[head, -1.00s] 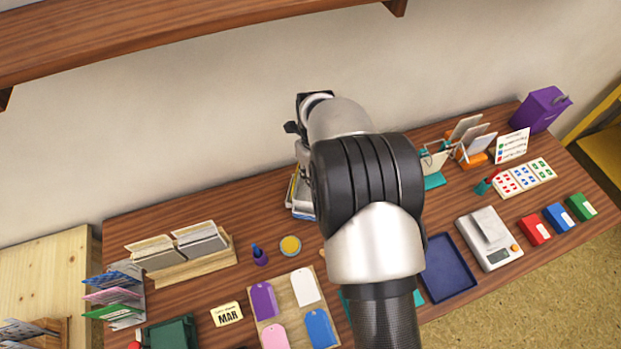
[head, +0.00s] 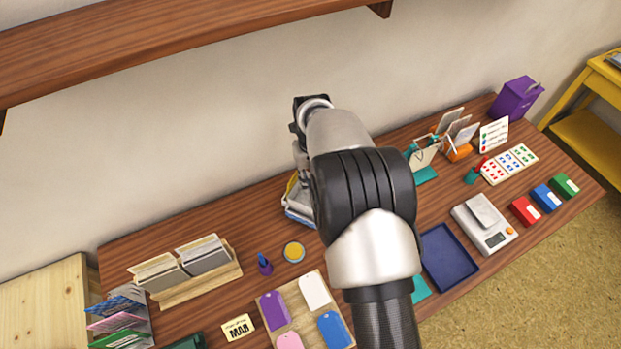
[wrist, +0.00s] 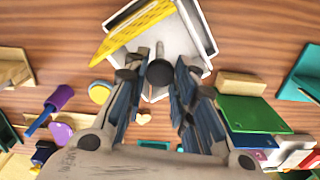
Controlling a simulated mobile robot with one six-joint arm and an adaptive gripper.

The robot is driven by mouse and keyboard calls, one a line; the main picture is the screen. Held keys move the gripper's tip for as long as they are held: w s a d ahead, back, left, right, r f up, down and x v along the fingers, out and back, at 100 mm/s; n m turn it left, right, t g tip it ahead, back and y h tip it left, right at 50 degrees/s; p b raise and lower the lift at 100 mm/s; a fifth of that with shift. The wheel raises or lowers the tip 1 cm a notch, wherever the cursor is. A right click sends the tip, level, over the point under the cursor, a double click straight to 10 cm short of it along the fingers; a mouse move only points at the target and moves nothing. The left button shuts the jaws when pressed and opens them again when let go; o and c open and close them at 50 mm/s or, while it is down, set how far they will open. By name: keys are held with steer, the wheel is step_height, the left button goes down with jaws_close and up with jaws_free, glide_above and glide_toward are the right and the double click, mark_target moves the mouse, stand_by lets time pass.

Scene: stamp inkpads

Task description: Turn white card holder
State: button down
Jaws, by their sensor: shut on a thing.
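The white card holder (wrist: 203,28) is at the top middle of the wrist view, lying at an angle on the wooden table, with a yellow card or panel (wrist: 128,32) along its left side. In the head view the white card holder (head: 299,213) shows only partly, behind my arm near the table's back edge. My gripper (wrist: 159,78) is over the holder's near part, its two fingers on either side of a dark round piece. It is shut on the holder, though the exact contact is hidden.
A purple inked stamp (head: 265,264) and a yellow round pad (head: 294,252) stand left of the holder. A wooden card rack (head: 200,284) is farther left. A teal stand (head: 425,174) is to the right. The wall is close behind.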

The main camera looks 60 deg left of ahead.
steer(key=shift+f, duration=0.1)
stand_by(0.5)
steer(key=c, duration=1.3)
jaws_free()
step_height(320, 180, up, 12)
